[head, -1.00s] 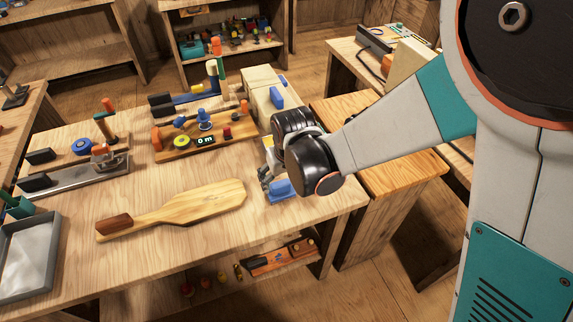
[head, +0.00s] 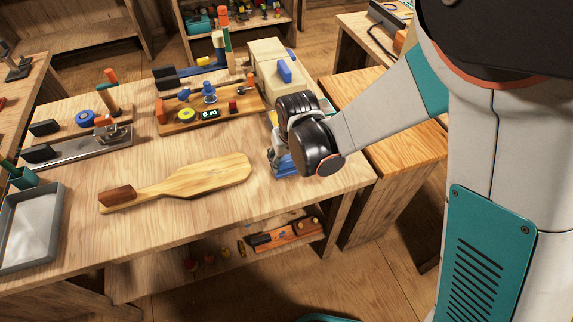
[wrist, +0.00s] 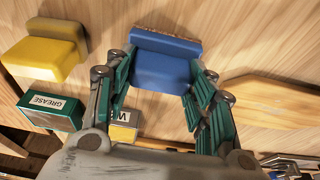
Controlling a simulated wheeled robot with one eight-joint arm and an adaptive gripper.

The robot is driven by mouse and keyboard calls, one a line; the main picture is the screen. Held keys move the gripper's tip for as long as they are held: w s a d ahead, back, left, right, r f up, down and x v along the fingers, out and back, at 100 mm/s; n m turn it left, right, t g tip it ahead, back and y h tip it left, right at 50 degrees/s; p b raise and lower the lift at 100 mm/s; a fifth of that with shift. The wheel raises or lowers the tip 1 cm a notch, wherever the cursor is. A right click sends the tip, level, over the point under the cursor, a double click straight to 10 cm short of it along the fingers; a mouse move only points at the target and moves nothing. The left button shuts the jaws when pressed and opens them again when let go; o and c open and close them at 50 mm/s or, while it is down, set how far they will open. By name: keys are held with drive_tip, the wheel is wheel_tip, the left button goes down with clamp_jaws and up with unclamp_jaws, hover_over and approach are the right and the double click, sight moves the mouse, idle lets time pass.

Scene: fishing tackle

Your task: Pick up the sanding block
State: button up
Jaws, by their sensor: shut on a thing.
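The sanding block appears as a blue block with a rough brown edge (wrist: 165,65), between my fingers in the wrist view. My gripper (wrist: 162,80) is shut on it, with a green finger at each side. In the head view a bit of the blue block (head: 287,166) shows under my gripper (head: 278,160), near the right end of the workbench. My wrist hides most of the block there. I cannot tell whether it touches the bench top.
A wooden paddle (head: 215,176) lies left of my gripper. A yellow block (wrist: 50,55), a green GREASE box (wrist: 48,110) and another labelled box (wrist: 124,122) are close by in the wrist view. A grey tray (head: 57,225) is at the left. The front middle bench is clear.

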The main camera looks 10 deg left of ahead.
sight(286, 158)
drive_tip(key=shift+r, duration=0.15)
wheel_tip(286, 158, up, 20)
drive_tip(key=p, duration=1.3)
